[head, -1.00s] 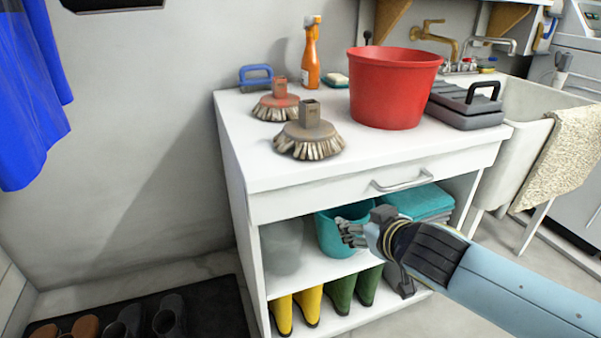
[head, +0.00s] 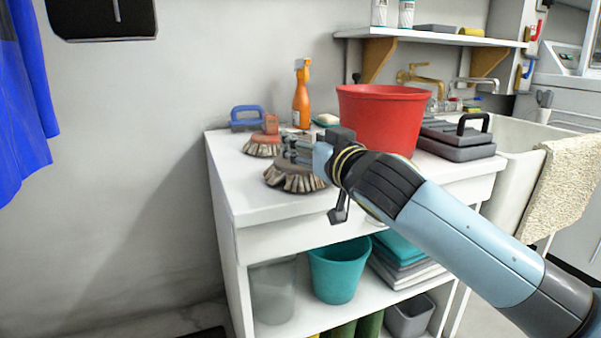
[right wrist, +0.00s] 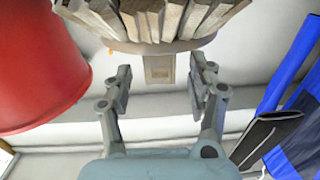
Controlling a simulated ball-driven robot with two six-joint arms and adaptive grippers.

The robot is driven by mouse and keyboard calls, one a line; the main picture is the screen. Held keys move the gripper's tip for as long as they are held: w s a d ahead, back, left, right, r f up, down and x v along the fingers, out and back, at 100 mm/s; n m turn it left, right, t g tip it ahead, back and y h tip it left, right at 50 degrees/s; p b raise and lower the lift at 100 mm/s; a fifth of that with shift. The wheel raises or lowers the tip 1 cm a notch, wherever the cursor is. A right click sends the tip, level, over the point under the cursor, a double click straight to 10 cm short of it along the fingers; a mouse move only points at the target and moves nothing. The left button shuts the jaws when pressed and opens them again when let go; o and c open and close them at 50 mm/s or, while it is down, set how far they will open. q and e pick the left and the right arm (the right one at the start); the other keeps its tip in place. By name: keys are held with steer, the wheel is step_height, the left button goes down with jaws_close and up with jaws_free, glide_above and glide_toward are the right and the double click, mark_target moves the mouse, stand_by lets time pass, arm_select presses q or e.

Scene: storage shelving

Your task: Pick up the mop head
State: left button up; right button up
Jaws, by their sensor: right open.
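The nearer mop head (head: 293,180), a round grey-brown disc with pale bristles, sits on the white counter; my right gripper partly hides it in the head view. In the right wrist view, the mop head (right wrist: 160,45) is at the top, and its square socket (right wrist: 158,68) shows between the fingertips, untouched as far as I can tell. My right gripper (right wrist: 160,84) is open and empty. In the head view the right gripper (head: 294,150) is over the mop head. A second brush head (head: 262,147) with a reddish socket stands just behind. My left gripper is not in view.
A red bucket (head: 383,112) stands right of my gripper, with a grey case (head: 458,140) beyond it. An orange spray bottle (head: 301,104) and a blue-handled brush (head: 246,118) stand at the back. The counter's front left (head: 250,205) is clear.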

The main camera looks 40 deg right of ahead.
steer(key=w, duration=0.2)
steer(key=shift+w+d+f, duration=0.1)
steer(key=shift+w+d, duration=0.1)
steer(key=shift+w, duration=0.1)
jaws_close()
